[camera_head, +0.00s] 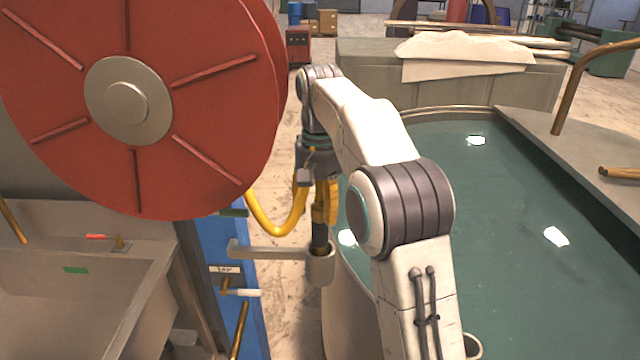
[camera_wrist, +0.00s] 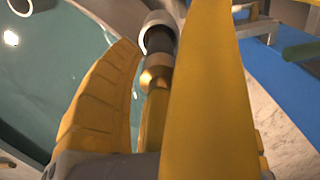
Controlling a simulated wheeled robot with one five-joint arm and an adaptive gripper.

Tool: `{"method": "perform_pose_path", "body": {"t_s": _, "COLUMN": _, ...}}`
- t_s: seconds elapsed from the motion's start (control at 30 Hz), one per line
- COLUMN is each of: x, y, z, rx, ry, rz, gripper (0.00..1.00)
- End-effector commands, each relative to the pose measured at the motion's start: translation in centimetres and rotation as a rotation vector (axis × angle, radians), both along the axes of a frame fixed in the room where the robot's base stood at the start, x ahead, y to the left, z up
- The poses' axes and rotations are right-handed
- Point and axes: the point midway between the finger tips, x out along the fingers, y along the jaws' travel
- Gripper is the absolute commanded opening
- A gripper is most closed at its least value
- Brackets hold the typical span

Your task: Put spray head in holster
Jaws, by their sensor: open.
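The spray head (camera_head: 319,236) is a dark cylinder standing upright with its lower end inside the grey holster cup (camera_head: 319,268) on a bracket arm. In the wrist view, the spray head (camera_wrist: 160,52) has a brass collar, and its dark end is in the holster ring (camera_wrist: 157,20). My gripper (camera_head: 325,212) points down over the spray head. In the wrist view, the yellow fingers of my gripper (camera_wrist: 163,45) stand apart on either side of it, with a gap visible on the left. The right finger hides part of it. A yellow hose (camera_head: 265,226) loops left from near my gripper.
A large red hose reel (camera_head: 200,120) stands left above a blue panel (camera_head: 233,290). A tank of greenish water (camera_head: 500,190) lies right. A sink (camera_head: 70,280) is at lower left. Pale floor shows between the panel and the tank.

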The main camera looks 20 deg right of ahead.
Motion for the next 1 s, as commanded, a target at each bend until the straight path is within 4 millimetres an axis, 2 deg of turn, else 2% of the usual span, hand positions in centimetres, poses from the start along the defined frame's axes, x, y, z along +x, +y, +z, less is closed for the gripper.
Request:
{"method": "perform_pose_path", "body": {"t_s": 0.33, "x": 0.1, "y": 0.0, "z": 5.1, "rx": 0.0, "ry": -0.002, "rz": 0.0, "gripper": 0.49}}
{"method": "perform_pose_path", "body": {"t_s": 0.7, "x": 0.1, "y": 0.0, "z": 6.7, "rx": 0.0, "ry": -0.001, "rz": 0.0, "gripper": 0.49}}
{"method": "perform_pose_path", "body": {"t_s": 1.0, "x": -0.1, "y": 0.0, "z": 7.2, "rx": 0.0, "ry": -0.001, "rz": 0.001, "gripper": 0.49}}
